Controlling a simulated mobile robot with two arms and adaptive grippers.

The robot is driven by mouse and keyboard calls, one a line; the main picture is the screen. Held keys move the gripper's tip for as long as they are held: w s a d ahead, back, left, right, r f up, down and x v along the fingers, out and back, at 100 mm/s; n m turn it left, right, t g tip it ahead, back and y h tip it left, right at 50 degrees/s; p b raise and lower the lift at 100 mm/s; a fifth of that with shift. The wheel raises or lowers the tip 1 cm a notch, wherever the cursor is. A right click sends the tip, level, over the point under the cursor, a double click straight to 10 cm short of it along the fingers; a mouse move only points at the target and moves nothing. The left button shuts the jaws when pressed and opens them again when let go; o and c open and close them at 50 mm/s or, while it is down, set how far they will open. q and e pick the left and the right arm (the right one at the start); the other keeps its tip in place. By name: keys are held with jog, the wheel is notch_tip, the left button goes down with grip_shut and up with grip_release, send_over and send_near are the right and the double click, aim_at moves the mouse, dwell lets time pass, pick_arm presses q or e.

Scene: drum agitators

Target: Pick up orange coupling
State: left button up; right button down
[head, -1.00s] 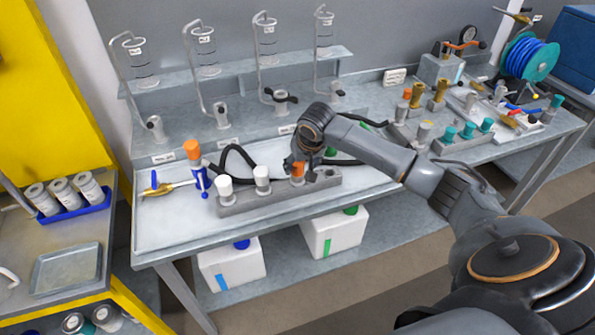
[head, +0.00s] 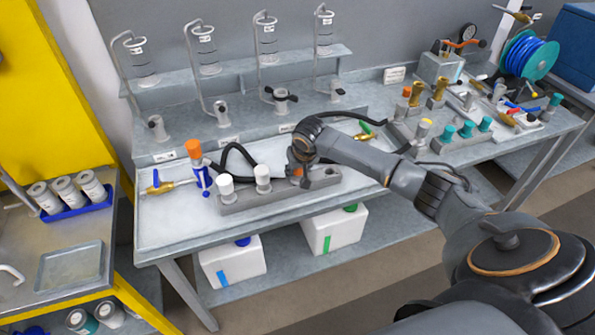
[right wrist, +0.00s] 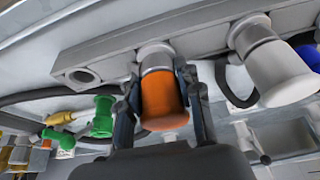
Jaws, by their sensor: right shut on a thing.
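The orange coupling (right wrist: 163,106) stands in the grey rack (right wrist: 205,40) on the bench, its silver neck at the rack. My right gripper (right wrist: 164,92) is shut on it, one finger on each side. In the head view, only a small orange part of the coupling (head: 298,171) shows under my right gripper (head: 299,166); the rest is hidden. Two white-capped couplings (head: 225,186) (head: 262,178) stand in the same rack (head: 250,201), left of the orange one. My left gripper is not in view.
An orange-topped blue fitting (head: 195,150) and a brass nozzle (head: 165,187) are at the bench's left. Black hoses (head: 238,155) lie behind the rack. Teal-capped couplings (head: 466,130) are to the right. The rack has an empty hole (right wrist: 83,76) beside the orange coupling.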

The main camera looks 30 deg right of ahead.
jog(key=shift+w+r+b, duration=0.1)
jog(key=shift+r+b, duration=0.3)
jog(key=shift+r, duration=0.15)
jog(key=s+a+r+b, duration=0.3)
jog(key=s+r+b, duration=0.1)
jog(key=s+r, duration=0.8)
jog(key=shift+s+a, duration=0.3)
jog(key=shift+s, duration=0.55)
